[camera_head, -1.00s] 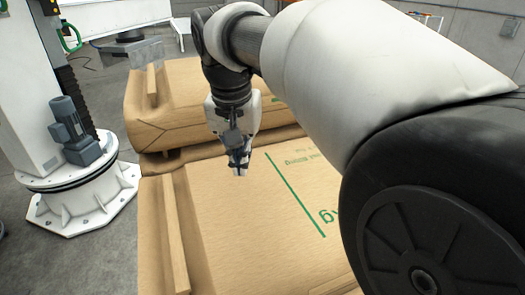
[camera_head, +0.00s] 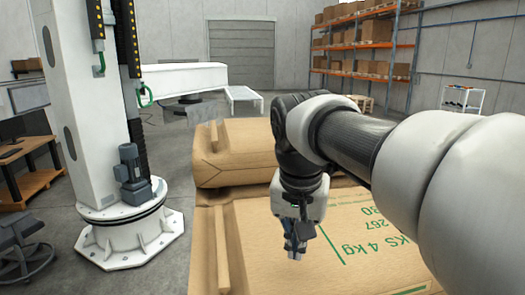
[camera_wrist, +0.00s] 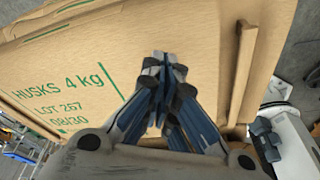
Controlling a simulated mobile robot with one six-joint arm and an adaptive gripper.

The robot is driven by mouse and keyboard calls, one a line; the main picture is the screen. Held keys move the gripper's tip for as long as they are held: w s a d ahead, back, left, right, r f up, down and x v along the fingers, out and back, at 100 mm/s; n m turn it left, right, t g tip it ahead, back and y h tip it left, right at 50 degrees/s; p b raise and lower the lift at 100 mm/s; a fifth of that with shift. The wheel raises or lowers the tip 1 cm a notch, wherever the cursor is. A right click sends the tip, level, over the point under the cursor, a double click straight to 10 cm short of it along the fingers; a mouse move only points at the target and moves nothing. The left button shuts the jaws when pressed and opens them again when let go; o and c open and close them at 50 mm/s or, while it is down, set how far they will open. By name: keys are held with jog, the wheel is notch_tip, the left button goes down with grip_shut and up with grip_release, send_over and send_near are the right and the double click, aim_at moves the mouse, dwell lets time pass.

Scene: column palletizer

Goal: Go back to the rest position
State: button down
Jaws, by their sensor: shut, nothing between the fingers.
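My gripper (camera_head: 295,252) points down over the near brown paper sack (camera_head: 345,225) in the head view. Its fingers are closed together with nothing between them. In the wrist view my gripper (camera_wrist: 166,62) shows its blue-grey fingers meeting at the tips, over the sack (camera_wrist: 60,60) with green print "HUSKS 4 kg". Whether the fingertips touch the sack cannot be told. My arm comes in from the right and hides part of the sacks.
A second sack (camera_head: 235,152) lies behind the near one. A white palletizer column (camera_head: 75,100) with a motor (camera_head: 130,175) stands at left. A desk (camera_head: 25,160) and chair (camera_head: 25,245) are far left. Orange shelving (camera_head: 365,45) with boxes stands at the back right.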

jog(key=s+d+f+n+t, duration=0.2)
jog(key=s+d+f, duration=0.2)
jog(key=s, duration=0.4)
jog(key=s+d+f+n+t, duration=0.1)
jog(key=s+d+f, duration=0.35)
jog(key=s, duration=0.45)
notch_tip(320, 180, down, 34)
jog(key=s+g+b, duration=0.1)
jog(key=b, duration=3)
jog(key=shift+s+a+y, duration=0.3)
jog(key=shift+s+a, duration=0.05)
jog(key=shift+r, duration=0.1)
